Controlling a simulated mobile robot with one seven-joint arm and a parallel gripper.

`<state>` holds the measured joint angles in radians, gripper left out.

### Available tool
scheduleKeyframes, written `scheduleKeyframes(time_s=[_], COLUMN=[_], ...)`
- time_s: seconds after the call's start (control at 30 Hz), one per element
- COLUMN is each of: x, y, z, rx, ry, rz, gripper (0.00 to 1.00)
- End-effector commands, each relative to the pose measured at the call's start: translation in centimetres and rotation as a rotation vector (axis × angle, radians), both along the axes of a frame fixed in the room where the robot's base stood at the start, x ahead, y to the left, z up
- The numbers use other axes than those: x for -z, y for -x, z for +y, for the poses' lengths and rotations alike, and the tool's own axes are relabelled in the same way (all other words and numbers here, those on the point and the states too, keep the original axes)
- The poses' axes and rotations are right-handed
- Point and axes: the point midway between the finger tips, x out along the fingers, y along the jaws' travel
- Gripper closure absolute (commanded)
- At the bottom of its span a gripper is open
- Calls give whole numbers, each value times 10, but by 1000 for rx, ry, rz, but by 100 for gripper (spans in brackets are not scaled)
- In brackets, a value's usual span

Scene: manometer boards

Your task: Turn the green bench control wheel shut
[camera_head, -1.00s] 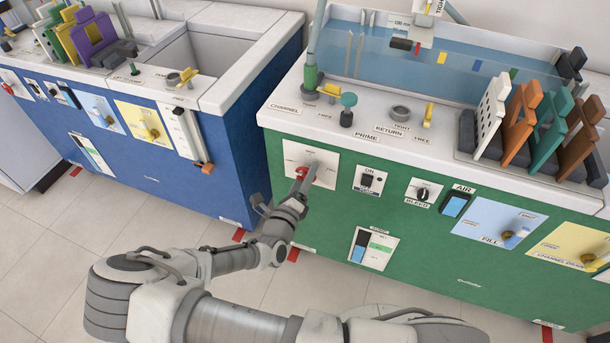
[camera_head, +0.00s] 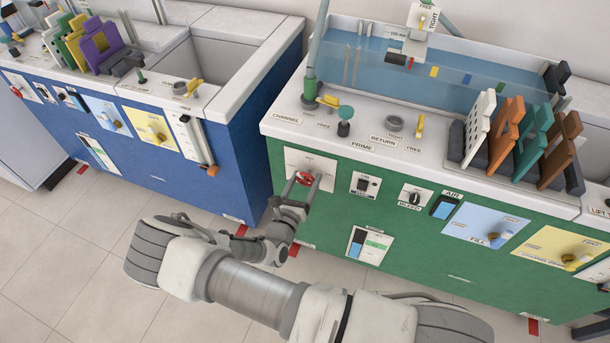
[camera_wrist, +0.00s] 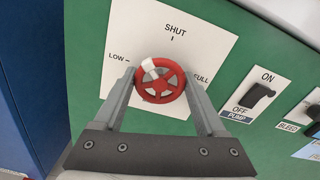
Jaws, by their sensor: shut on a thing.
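The control wheel (camera_wrist: 161,82) is a red spoked handwheel on a white plate (camera_wrist: 195,48) on the green bench's front. The plate reads SHUT at the top, LOW at left and FULL at right. A white mark on the wheel's rim sits at the upper left, between LOW and SHUT. My gripper (camera_wrist: 160,92) has a finger on each side of the wheel and is shut on its rim. In the head view the wheel (camera_head: 305,179) shows between the fingertips of my gripper (camera_head: 303,184).
Right of the wheel are the pump switch (camera_head: 364,185), the bleed knob (camera_head: 415,198) and the fill panel (camera_head: 486,228). A blue bench (camera_head: 140,150) stands to the left, across a narrow gap. Open tiled floor lies in front.

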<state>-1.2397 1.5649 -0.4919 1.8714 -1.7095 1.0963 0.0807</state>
Motion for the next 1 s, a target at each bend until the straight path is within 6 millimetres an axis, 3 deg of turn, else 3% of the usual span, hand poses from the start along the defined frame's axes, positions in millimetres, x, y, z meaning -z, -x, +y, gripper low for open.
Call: scheduleKeyframes(time_s=[0.6,1.0], x=[-2,-1], y=[0,0], z=[0,0], rx=[-1,-1], ry=[-533,-747], rz=[-196,-273], gripper=[82,82])
